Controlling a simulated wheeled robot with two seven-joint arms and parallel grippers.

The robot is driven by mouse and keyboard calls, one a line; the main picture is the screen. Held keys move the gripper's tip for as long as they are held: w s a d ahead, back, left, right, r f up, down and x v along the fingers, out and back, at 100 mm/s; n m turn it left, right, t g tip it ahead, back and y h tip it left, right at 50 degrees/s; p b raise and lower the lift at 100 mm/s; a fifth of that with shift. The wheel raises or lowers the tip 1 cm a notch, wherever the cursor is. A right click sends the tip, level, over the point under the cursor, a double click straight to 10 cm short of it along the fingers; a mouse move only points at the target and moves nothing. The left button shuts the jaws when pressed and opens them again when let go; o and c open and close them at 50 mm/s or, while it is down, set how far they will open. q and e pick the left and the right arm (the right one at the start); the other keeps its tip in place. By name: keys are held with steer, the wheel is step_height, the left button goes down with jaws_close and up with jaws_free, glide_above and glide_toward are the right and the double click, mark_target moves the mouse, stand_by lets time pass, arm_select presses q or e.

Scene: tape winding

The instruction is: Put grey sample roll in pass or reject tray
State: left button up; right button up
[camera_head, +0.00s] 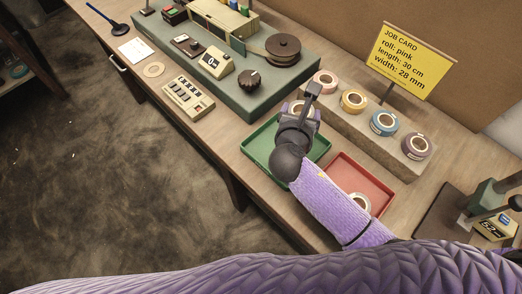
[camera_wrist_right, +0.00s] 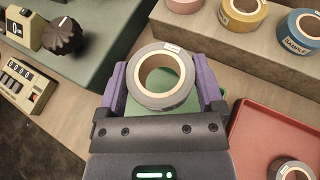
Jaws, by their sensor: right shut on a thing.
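The grey sample roll (camera_wrist_right: 162,78) is upright to the view in the right wrist view, between the two purple fingers of my right gripper (camera_wrist_right: 168,88), which is shut on it. In the head view my right gripper (camera_head: 302,108) is over the far side of the green tray (camera_head: 263,147), and the roll is partly hidden behind it. The green tray also shows below the roll in the wrist view. The red tray (camera_head: 377,180) is to the right and holds another grey roll (camera_head: 359,201), partly hidden by my arm. My left gripper is not in view.
A stepped rack holds pink (camera_head: 325,81), yellow (camera_head: 353,101), blue (camera_head: 384,122) and mauve (camera_head: 416,145) rolls behind the trays. A yellow job card (camera_head: 411,61) stands behind it. A green machine base (camera_head: 240,85) is at the left, a dark-based device (camera_head: 490,222) at the right.

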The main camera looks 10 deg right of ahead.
step_height(320, 180, down, 10)
steer(key=b, duration=0.6)
steer(key=shift+a+f, duration=0.15)
steer(key=shift+f, duration=0.05)
steer(key=shift+r, duration=0.2)
steer(key=shift+f, duration=0.15)
steer(key=o, duration=1.1)
steer(key=shift+r, duration=0.2)
steer(key=p+v, duration=0.4)
steer(key=v, duration=0.7)
steer(key=shift+r, duration=0.1)
steer(key=shift+s+a+r+p, duration=0.1)
steer(key=shift+s+a+p, duration=0.05)
steer(key=shift+s+p, duration=0.2)
